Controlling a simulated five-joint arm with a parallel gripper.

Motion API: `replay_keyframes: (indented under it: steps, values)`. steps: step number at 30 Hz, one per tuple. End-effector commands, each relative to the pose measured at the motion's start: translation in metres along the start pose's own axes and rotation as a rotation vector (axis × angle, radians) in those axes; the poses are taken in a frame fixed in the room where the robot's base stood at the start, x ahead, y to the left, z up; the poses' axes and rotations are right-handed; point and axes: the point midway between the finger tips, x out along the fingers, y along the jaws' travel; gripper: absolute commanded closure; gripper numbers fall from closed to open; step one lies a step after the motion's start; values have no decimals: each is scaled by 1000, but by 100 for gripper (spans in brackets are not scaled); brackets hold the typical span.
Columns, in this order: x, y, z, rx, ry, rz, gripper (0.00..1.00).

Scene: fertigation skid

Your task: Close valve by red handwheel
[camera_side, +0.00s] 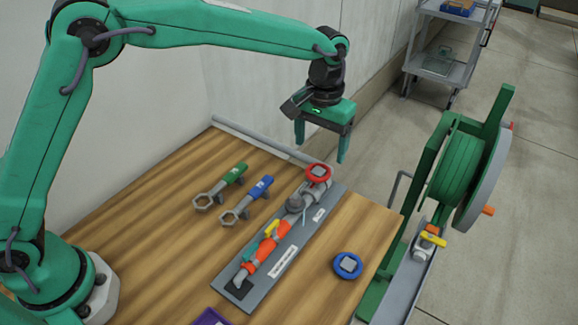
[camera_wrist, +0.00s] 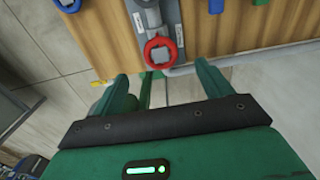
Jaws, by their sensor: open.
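The red handwheel (camera_side: 318,173) sits at the far end of a grey pipe assembly on a grey plate (camera_side: 240,289), near the table's back edge. In the wrist view the red handwheel (camera_wrist: 160,39) is a ring around a grey centre, just ahead of my fingers and roughly midway between them. My gripper (camera_side: 320,149) is open and empty, pointing down above the handwheel and apart from it. In the wrist view both fingers of my gripper (camera_wrist: 163,84) are spread, with nothing between them touching. Whether the valve is open or closed cannot be told.
A yellow lever (camera_side: 271,229) and orange pipe parts are on the same plate. Green (camera_side: 234,175) and blue (camera_side: 260,188) wrenches lie left of it, and a blue ring-shaped part (camera_side: 348,266) to its right. A green hose reel (camera_side: 457,168) stands beyond the table's right edge.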

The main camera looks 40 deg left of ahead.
Motion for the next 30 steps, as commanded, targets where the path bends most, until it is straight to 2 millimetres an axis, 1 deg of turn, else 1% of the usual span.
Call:
replay_keyframes:
  steps: [4, 8, 21, 24, 30]
  values:
    - [4, 0, 0, 0, -1, 0, 22]
    - [13, 0, 0, 0, -3, -1, 22]
    - [62, -1, 0, 0, -2, -1, 22]
    - [70, -1, 0, 0, -2, -1, 22]
    - [77, 0, 0, 0, 0, 0, 22]
